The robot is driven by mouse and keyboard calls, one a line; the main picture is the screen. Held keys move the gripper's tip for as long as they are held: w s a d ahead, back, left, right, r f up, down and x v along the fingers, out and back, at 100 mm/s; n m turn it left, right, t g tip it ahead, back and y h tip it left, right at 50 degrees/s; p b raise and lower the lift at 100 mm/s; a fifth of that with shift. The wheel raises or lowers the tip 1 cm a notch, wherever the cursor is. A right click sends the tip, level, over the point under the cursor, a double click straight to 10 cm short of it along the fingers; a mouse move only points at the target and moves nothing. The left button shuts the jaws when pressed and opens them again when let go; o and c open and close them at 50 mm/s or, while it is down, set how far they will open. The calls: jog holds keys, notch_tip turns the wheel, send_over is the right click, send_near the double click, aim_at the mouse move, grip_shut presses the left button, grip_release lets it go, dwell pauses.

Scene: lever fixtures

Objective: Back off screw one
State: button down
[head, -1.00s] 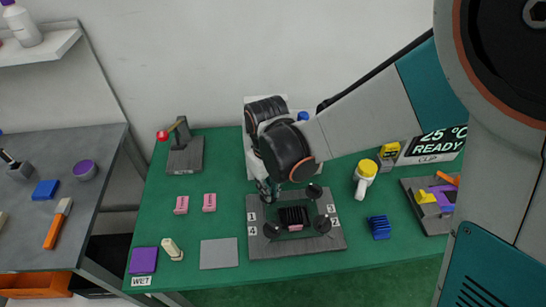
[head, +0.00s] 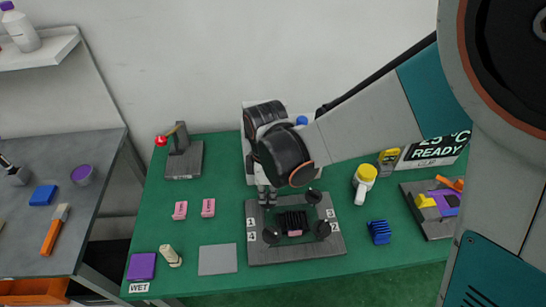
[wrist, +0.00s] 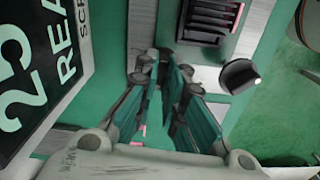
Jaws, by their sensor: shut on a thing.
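The grey plate (head: 290,253) on the green table bears dark round-headed screws around a black finned block (head: 292,220). Labels 1 (head: 250,222) and 4 show on its left edge. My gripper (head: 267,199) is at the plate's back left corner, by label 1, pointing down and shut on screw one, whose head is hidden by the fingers. Other screw heads show at back right (head: 314,197), front left (head: 271,235) and front right (head: 322,229). In the wrist view, my gripper (wrist: 168,75) has its fingers near the finned block (wrist: 208,18) and a dark screw head (wrist: 238,76).
A lever fixture (head: 183,158) stands back left. Pink blocks (head: 180,210), a grey pad (head: 217,259) and a purple pad (head: 142,266) lie left. A white-and-yellow bottle (head: 363,183), blue finned block (head: 379,231) and a READY display (head: 432,152) are right.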

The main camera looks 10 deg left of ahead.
jog(key=n, duration=0.5)
jog(key=shift+n, duration=2.6)
jog(key=c, duration=1.7)
grip_release()
